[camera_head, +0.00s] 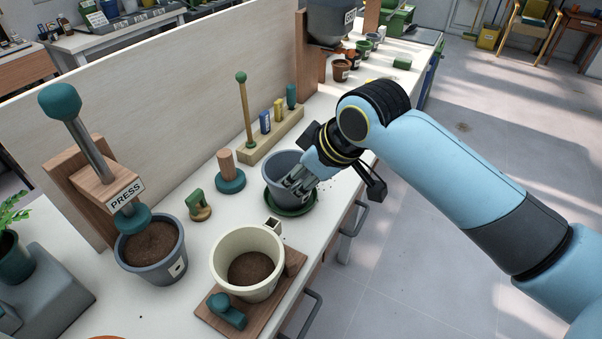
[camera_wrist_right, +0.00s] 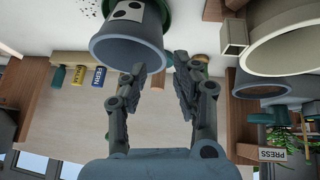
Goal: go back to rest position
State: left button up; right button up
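My right gripper (camera_head: 297,184) is at the right side of a grey pot (camera_head: 283,165), which stands upright on a green saucer (camera_head: 290,208). In the right wrist view the two fingers of my right gripper (camera_wrist_right: 160,82) are apart with nothing between them. The grey pot (camera_wrist_right: 128,42) shows just beyond the fingertips there; I cannot tell whether a finger touches it. My left gripper is in neither view.
A cream pot (camera_head: 232,240) with soil stands on a wooden board in front. A soil-filled grey pot (camera_head: 168,272) is under the press (camera_head: 123,190). A wooden rack (camera_head: 270,140) holds tools behind. Open floor (camera_head: 420,250) lies right of the bench.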

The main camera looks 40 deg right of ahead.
dwell(0.3)
jog(key=s+r+m+g+h, duration=0.1)
jog(key=s+r+m, duration=0.1)
jog(key=s, duration=0.7)
jog(key=s+r+m+g+h, duration=0.1)
jog(key=s+r+g, duration=0.15)
jog(key=s, duration=0.75)
notch_tip(320, 180, down, 32)
jog(key=d+b, duration=0.2)
jog(key=b, duration=0.5)
jog(key=s+d+f+m+g+b, duration=0.1)
jog(key=s+f+b, duration=0.5)
jog(key=s+f, duration=1.3)
notch_tip(320, 180, down, 5)
jog(key=shift+s+d+r+g, duration=0.1)
jog(key=shift+s+d+g, duration=0.15)
jog(key=shift+s+g, duration=0.25)
jog(key=shift+w, duration=0.1)
